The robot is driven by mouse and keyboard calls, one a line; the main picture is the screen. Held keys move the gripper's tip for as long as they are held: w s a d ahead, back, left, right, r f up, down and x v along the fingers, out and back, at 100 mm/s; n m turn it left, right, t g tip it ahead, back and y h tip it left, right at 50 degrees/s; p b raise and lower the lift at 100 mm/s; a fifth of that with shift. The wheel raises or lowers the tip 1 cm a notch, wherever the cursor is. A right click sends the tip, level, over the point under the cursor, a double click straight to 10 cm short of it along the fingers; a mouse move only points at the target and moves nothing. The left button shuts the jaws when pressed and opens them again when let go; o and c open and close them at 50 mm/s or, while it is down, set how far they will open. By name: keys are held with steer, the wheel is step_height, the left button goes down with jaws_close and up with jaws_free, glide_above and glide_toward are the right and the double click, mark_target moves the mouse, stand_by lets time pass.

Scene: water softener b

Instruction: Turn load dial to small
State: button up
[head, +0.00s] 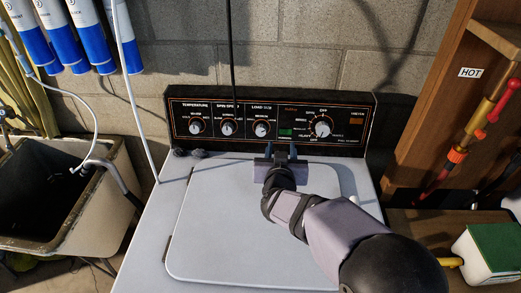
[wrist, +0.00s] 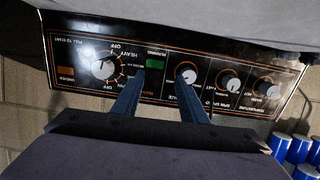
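The load dial (head: 262,129) is a small white-centred round knob, third from the left on the washer's black control panel (head: 350,142). In the upside-down wrist view the load dial (wrist: 188,72) shows just beyond one fingertip, which overlaps its lower edge. Its pointer setting is too small to read. My gripper (head: 281,150) is in front of the panel, slightly below and right of the load dial in the head view. In the wrist view my gripper (wrist: 160,79) has its two fingers wide apart with nothing between them. Contact with the panel cannot be told.
The spin speed dial (head: 227,128) and temperature dial (head: 196,127) are to the left. A larger timer dial (head: 322,128) and a green indicator (head: 285,132) are to the right. The white washer lid (head: 215,220) lies below. A sink (head: 65,195) stands at left, wooden shelving (head: 430,120) at right.

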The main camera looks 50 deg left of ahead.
glide_toward(261, 133)
steer(key=shift+f+y, duration=0.35)
steer(key=shift+y, duration=0.05)
steer(key=shift+x, duration=4.55)
steer(key=shift+c, duration=0.3)
steer(key=shift+w+r, duration=0.1)
steer(key=shift+r, duration=0.05)
steer(key=c, duration=0.5)
